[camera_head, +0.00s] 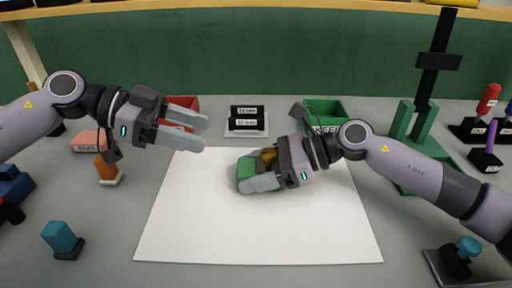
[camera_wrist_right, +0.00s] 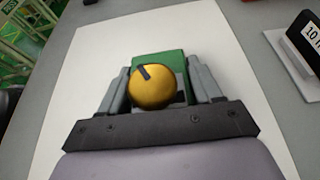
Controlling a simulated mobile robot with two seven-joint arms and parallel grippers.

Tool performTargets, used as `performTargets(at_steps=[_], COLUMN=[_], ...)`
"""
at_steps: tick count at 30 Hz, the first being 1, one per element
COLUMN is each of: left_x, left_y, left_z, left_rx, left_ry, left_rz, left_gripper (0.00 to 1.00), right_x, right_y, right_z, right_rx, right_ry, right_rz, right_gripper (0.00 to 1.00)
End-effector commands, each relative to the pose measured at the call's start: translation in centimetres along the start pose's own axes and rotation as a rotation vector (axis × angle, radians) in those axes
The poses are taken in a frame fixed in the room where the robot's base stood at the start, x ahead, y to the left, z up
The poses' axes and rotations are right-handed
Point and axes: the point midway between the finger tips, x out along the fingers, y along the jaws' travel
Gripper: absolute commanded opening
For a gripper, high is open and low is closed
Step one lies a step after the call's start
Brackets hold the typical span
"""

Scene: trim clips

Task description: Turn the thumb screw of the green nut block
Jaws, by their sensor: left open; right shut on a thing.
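The green nut block (camera_head: 246,172) lies on the white sheet. It also shows in the right wrist view (camera_wrist_right: 160,62). Its yellow thumb screw (camera_wrist_right: 152,88) has a dark mark on its round top, pointing to the upper left there. The screw (camera_head: 269,155) sits behind the fingers in the head view. My right gripper (camera_head: 256,181) is shut on the block, with one finger (camera_wrist_right: 117,92) on either side of it. My left gripper (camera_head: 188,128) is open and empty, held in the air left of the block, apart from it.
The white sheet (camera_head: 200,235) is otherwise clear. A red bin (camera_head: 182,102), a label stand (camera_head: 246,121) and a green bin (camera_head: 325,108) stand behind it. A green fixture (camera_head: 424,158) is at right. Orange (camera_head: 107,166) and teal (camera_head: 62,238) stamp-like pieces stand at left.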

Motion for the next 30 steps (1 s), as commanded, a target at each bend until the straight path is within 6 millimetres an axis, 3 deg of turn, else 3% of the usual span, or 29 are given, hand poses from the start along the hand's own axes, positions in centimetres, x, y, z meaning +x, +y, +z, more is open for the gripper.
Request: performTargets(at_steps=[5,18,24,30], left_x=[1.5,9.8,11.6,12.0], left_y=[0.2,0.1,0.1,0.0], left_z=[-0.1,-0.1,-0.1,-0.1], left_rx=[0.001,0.0,-0.001,0.0], left_ry=[0.002,0.002,0.002,0.002], left_rz=[-0.002,-0.002,-0.004,-0.005], left_gripper=[0.56,0.56,0.56,0.56], right_x=[0.0,0.0,0.0,0.0], right_y=[0.0,0.0,0.0,0.0], right_z=[0.1,0.1,0.1,0.1], right_rx=[0.0,0.0,0.0,0.0], right_ry=[-0.001,-0.001,-0.001,-0.001], right_rz=[0.0,0.0,0.0,0.0], right_gripper=[0.27,0.27,0.27,0.27])
